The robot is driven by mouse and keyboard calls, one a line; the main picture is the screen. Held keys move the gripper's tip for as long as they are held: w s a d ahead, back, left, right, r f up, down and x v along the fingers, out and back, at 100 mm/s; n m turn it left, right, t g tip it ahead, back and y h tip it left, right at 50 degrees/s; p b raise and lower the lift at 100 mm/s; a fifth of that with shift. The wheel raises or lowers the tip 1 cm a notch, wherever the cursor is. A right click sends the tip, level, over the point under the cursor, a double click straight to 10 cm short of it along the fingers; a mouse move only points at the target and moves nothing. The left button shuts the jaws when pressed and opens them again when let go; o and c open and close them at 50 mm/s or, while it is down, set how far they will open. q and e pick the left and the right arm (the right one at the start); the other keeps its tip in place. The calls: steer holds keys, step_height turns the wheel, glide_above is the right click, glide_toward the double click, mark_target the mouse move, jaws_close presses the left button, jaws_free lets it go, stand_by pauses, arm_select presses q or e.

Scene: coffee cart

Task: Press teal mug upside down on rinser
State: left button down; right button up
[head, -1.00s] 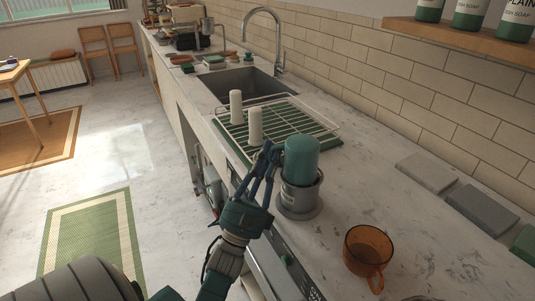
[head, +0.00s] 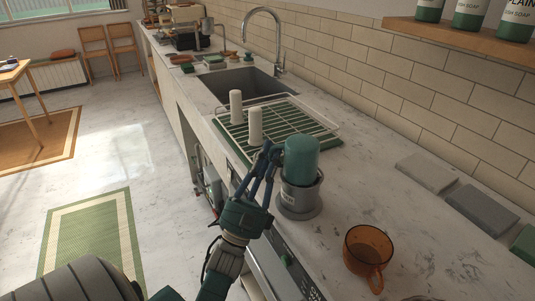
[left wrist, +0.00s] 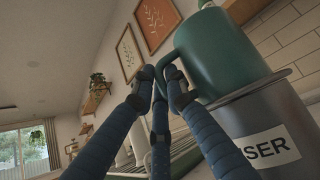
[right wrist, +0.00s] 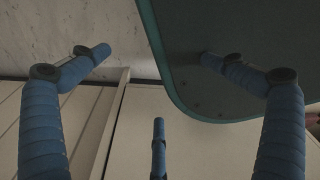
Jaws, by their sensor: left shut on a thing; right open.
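The teal mug (head: 301,158) is upside down on the grey rinser (head: 299,200), its base facing up and its rim at the rinser's top. In the left wrist view the mug (left wrist: 222,55) stands above the rinser (left wrist: 262,115), whose label partly reads "SER". My left gripper (head: 270,152) is at the mug's left side, its fingers shut on the mug's handle; the fingers (left wrist: 162,78) meet at the handle in the left wrist view. My right gripper (right wrist: 155,60) is open and holds nothing; it is out of the head view.
An amber cup (head: 368,250) stands on the counter to the right, near the front. A drying rack (head: 300,126) with two white posts is just behind the rinser, before the sink (head: 240,86). Grey slabs (head: 481,209) lie near the wall. A dark teal-edged panel (right wrist: 240,90) is close to my right fingers.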

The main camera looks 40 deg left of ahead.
mark_target(271, 149)
arm_select(q)
steer(key=shift+w+f, duration=0.15)
steer(key=shift+f, duration=0.2)
arm_select(e)
steer(key=shift+d+f, duration=0.1)
steer(key=shift+f, duration=0.1)
arm_select(q)
steer(key=shift+d+r+p, duration=0.1)
steer(key=shift+r+p, duration=0.35)
steer(key=shift+r, duration=0.05)
steer(key=shift+w+d+r+p, duration=0.1)
steer(key=shift+w+r+p, duration=0.1)
steer(key=shift+r+p, duration=0.35)
steer(key=shift+w+d+r+p, duration=0.15)
steer(key=shift+r+p, duration=0.15)
steer(key=shift+r, duration=0.3)
steer(key=shift+a+r+h, duration=0.1)
steer(key=shift+r+h, duration=0.2)
steer(key=shift+r, duration=0.05)
steer(key=shift+s+a+r+p, duration=0.1)
steer(key=shift+s+r+p, duration=0.1)
steer(key=shift+r+p, duration=1)
steer(key=shift+r, duration=0.55)
arm_select(e)
steer(key=r, duration=0.5)
steer(key=shift+w+d, duration=0.15)
steer(key=shift+w, duration=0.05)
